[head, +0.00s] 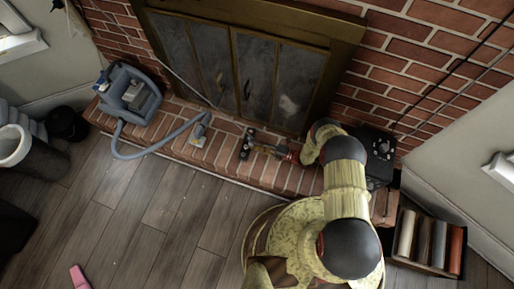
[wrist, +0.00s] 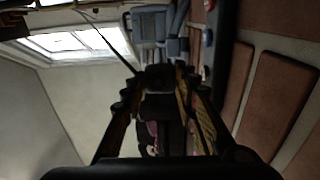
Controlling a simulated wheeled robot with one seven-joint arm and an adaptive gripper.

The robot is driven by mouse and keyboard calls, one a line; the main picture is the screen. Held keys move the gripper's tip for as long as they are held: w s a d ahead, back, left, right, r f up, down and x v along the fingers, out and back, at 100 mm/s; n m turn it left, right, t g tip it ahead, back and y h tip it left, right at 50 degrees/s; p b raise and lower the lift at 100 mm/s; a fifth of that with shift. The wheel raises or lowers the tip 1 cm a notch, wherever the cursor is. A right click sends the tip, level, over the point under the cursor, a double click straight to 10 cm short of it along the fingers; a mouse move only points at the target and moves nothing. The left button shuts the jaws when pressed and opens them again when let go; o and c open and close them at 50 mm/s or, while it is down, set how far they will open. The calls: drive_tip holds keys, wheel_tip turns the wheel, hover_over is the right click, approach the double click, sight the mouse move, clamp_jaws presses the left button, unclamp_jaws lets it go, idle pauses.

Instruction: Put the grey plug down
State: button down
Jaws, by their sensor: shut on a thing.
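My gripper (head: 262,149) reaches left over the brick hearth ledge, in front of the fireplace doors. In the wrist view my gripper (wrist: 158,100) is shut on a small dark block at its fingertips, which I take to be the grey plug (wrist: 157,76). A thin dark cord runs up and left from near it. In the head view a dark piece, likely the plug (head: 246,144), shows at the gripper's tip. I cannot tell whether it touches the bricks.
A blue-grey vacuum cleaner (head: 132,95) stands on the ledge's left end; its hose ends in a nozzle (head: 199,131) left of my gripper. A black box (head: 379,158) is right of my arm. A crate of rolls (head: 430,242) stands lower right. The wooden floor (head: 150,195) is mostly clear.

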drive_tip(key=shift+w+d+f, duration=0.1)
drive_tip(key=shift+d+f, duration=0.1)
drive_tip(key=shift+f, duration=0.1)
drive_tip(key=shift+d+f+b, duration=0.2)
drive_tip(key=shift+f+b, duration=0.75)
drive_tip(key=shift+f, duration=0.75)
drive_tip(key=shift+f, duration=0.55)
drive_tip(key=c, duration=1.5)
unclamp_jaws()
drive_tip(key=shift+o, duration=0.6)
drive_tip(key=shift+f, duration=0.1)
drive_tip(key=shift+r, duration=0.5)
drive_tip(key=p+v, duration=0.2)
drive_tip(key=v, duration=1)
drive_tip(key=shift+r, duration=0.2)
